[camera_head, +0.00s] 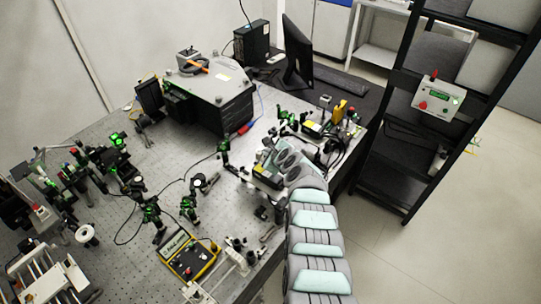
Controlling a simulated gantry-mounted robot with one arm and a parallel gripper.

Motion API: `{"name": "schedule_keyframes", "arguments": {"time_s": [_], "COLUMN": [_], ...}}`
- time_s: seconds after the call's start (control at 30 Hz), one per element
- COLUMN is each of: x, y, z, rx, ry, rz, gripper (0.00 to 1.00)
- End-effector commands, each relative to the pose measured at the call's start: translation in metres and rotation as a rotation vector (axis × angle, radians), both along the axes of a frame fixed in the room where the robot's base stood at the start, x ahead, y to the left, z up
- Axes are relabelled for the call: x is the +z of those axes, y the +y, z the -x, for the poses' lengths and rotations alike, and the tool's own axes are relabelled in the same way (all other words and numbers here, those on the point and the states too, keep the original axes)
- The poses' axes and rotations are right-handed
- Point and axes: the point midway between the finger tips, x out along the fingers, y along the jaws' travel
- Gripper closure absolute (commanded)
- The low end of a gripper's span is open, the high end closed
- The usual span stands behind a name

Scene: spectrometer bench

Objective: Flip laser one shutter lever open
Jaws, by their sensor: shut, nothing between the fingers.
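My arm reaches up from the bottom of the picture to the right edge of the optical table. My gripper (264,157) is at its far end, close above a dark box with a yellow label (266,179), which looks like a laser head. The gripper is shut and empty; its fingertips are hard to make out against the dark parts. I cannot tell which box is laser one. No shutter lever can be made out, so its position is unclear.
Green-lit optics (188,207) and posts crowd the table (100,245) left of my arm. A yellow-framed meter (188,254) lies near the front. A large dark box with a grey lid (215,90) stands behind. A black rack (385,175) stands right, beyond open floor.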

Motion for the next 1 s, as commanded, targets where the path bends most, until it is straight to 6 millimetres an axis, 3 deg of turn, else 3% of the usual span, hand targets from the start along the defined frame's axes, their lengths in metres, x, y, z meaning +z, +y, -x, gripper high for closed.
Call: {"name": "schedule_keyframes", "arguments": {"time_s": [1.0], "x": [-0.004], "y": [0.013], "z": [0.009], "rx": [0.006], "ry": [0.032], "rz": [-0.026], "gripper": [1.00]}}
